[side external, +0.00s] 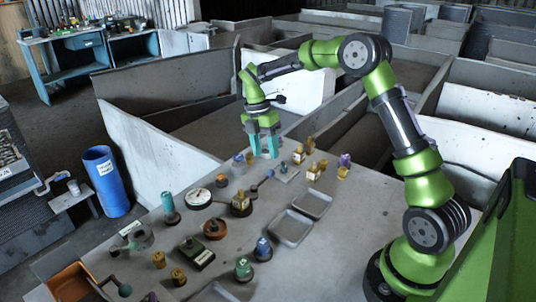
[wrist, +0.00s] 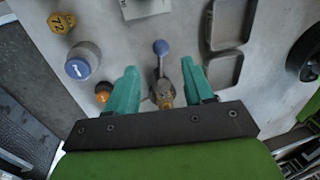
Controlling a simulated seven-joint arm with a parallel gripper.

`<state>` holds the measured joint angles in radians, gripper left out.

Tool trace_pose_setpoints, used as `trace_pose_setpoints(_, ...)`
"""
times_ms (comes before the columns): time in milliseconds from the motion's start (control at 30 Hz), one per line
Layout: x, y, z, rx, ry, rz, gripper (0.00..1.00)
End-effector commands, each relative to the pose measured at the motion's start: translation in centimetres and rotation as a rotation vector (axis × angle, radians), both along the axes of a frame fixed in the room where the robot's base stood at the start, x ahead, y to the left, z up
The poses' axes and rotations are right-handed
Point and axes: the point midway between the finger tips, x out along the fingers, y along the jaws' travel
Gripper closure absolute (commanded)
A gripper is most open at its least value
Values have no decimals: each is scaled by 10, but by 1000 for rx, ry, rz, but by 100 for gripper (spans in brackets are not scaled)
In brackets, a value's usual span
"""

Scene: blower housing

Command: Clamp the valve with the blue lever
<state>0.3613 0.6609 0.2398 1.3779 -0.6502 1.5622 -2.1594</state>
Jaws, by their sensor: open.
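The valve (wrist: 166,92) has a brass-coloured body, and its lever ends in a blue knob (wrist: 161,47). In the wrist view the body lies between my two fingers in the picture, with the lever pointing away from my palm. My gripper (wrist: 160,68) has teal fingers that are spread apart with nothing held. In the side view my gripper (side external: 264,152) points down above the far part of the table. A small blue knob (side external: 269,174) on a lever shows just below it there. I cannot tell the exact height of the fingertips above the valve.
Two shallow grey trays (wrist: 240,25) lie to the right of the valve in the wrist view. Several fittings crowd the grey table (side external: 335,245).

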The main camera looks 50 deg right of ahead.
Motion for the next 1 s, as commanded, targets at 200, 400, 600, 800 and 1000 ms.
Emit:
trace_pose_setpoints(200,11,0,53,-2,-5,-1,48)
trace_pose_setpoints(400,17,0,86,-2,-3,0,48)
trace_pose_setpoints(600,19,1,99,-1,0,1,48)
trace_pose_setpoints(800,19,1,100,-1,0,1,48)
trace_pose_setpoints(1000,20,0,99,-10,-2,-38,48)
